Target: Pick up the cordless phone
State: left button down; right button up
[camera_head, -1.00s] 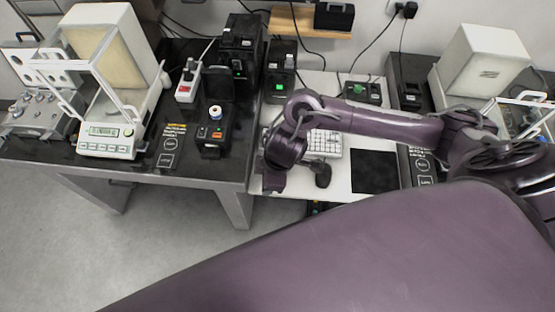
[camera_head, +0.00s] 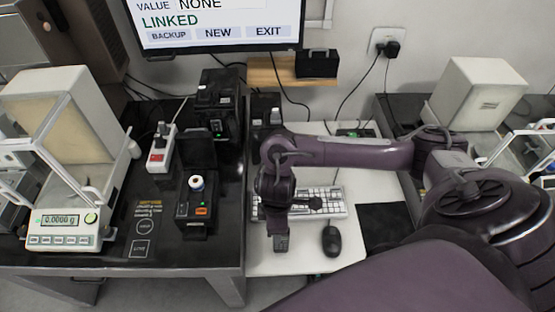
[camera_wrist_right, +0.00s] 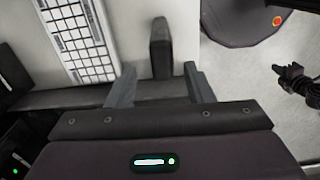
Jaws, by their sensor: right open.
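In the right wrist view, a dark, narrow, elongated block (camera_wrist_right: 160,40) stands or lies on the white table near its edge. It looks like the cordless phone handset, though no keys or screen can be made out. My right gripper (camera_wrist_right: 156,71) is open, its two grey fingers on either side of the block's near end; contact cannot be told. In the head view, my right gripper (camera_head: 281,238) points down at the white table's left front part, below the keyboard. There it hides or blends with the handset. My left gripper is not in view.
A white keyboard (camera_head: 318,205) lies beside the gripper, and a black mouse (camera_head: 330,241) sits to its right. A black table with a balance (camera_head: 62,228) and a small black device (camera_head: 196,212) stands left. The white table (camera_head: 300,262) has free room in front.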

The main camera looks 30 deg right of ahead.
jog(key=shift+s+f+b, duration=0.25)
jog(key=shift+f+b, duration=0.15)
jog(key=shift+f, duration=0.7)
notch_tip(320, 180, down, 5)
jog(key=shift+d+r, duration=0.1)
jog(key=shift+c, duration=0.5)
grip_shut()
